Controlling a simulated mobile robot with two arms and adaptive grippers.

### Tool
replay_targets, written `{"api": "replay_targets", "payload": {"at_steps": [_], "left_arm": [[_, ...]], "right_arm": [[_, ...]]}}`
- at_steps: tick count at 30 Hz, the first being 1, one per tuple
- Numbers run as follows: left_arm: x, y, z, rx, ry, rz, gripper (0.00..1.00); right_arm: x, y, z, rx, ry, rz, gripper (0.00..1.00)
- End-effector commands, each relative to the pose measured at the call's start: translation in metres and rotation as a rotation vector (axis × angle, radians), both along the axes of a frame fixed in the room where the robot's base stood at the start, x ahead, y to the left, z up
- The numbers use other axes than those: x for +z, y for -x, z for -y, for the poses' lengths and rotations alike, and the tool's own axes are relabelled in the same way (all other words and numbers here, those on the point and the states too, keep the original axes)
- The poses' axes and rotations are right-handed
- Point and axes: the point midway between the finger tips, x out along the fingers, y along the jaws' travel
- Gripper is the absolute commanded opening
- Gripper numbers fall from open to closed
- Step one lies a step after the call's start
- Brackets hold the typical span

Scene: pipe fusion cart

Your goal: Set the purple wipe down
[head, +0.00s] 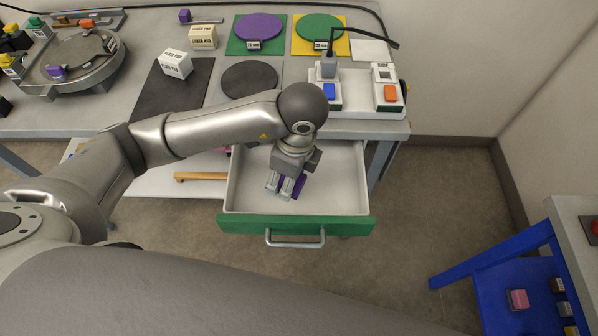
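My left gripper (280,189) points down into the open drawer (338,188), close to its front. The purple wipe (299,184) is at the fingertips, partly hidden behind them. Purple shows between the two fingers and to the right of them. I cannot tell whether the fingers grip the wipe or only stand around it, nor whether it touches the drawer floor. My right gripper is not in view.
The green drawer front (348,226) has a metal handle. A white switch box (358,98) stands on the table above. Plates, eraser-like white blocks (203,37) and a round fixture are further left. A blue cart (490,268) stands at right.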

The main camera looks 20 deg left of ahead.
Motion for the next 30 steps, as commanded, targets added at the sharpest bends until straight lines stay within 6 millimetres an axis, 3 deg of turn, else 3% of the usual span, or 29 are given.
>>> {"api": "replay_targets", "payload": {"at_steps": [6,10,17,24,30], "left_arm": [[-0.042,-0.04,0.003,0.002,0.003,-0.005,0.41],[-0.053,-0.055,0.002,0.001,0.0,-0.002,0.41],[-0.067,-0.067,0.002,0.001,-0.001,-0.001,0.41],[-0.096,-0.067,0.002,0.0,-0.001,-0.001,0.41],[-0.098,-0.067,0.002,-0.001,0.0,0.001,0.41]], "right_arm": [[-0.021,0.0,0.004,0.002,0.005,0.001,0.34],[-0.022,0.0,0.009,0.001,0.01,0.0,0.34],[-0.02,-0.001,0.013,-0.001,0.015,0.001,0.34],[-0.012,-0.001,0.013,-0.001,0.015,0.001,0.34],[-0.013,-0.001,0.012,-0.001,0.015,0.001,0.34]]}}
